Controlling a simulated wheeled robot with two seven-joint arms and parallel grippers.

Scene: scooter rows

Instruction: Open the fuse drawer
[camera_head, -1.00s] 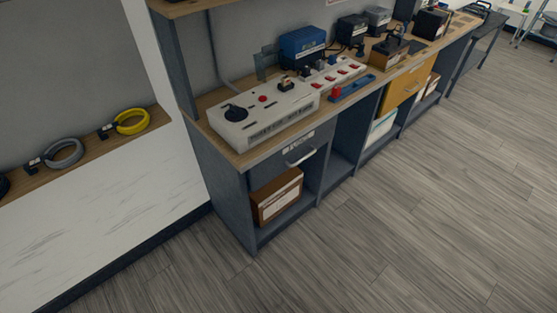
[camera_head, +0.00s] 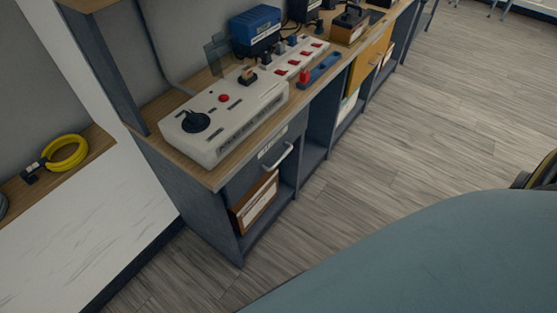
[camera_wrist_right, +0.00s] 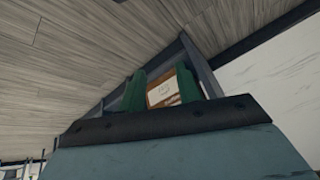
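The dark grey fuse drawer (camera_head: 249,178) is under the near end of the bench top, below the white control box. It has a pale label (camera_head: 272,143) that I cannot read and a silver bar handle (camera_head: 278,158). Its front looks flush with the bench, so it appears shut. In the right wrist view my right gripper (camera_wrist_right: 161,80) has its two green fingers spread apart, with nothing held. A brown box with a white label (camera_wrist_right: 162,91) shows between the fingers, farther off. My left gripper is in neither view.
The white control box (camera_head: 222,118) with a black knob stands on the bench top (camera_head: 212,178). A brown box (camera_head: 254,204) sits in the open shelf below the drawer. A yellow coil (camera_head: 65,153) lies on the left ledge. The floor (camera_head: 385,150) before the bench is clear.

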